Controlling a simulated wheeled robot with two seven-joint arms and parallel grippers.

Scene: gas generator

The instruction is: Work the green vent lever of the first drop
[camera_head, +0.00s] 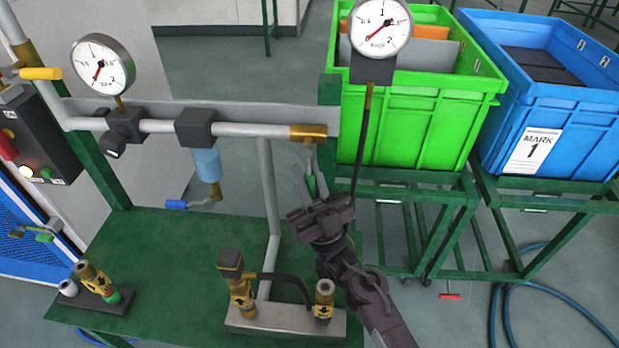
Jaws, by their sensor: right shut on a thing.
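The green vent lever (311,186) hangs below the brass fitting (308,133) at the right end of the white pipe (230,130). My right gripper (310,182) reaches up to it from below, with its fingers on either side of the lever. It is shut on the lever, and the fingers hide part of it. My left gripper is not in view.
A gauge (381,27) on a thin black hose stands just right of the fitting. Another gauge (102,65) is at the left. Green (415,125) and blue (545,105) crates stand at the right. Brass valve fittings (242,292) stand on the green table (170,260).

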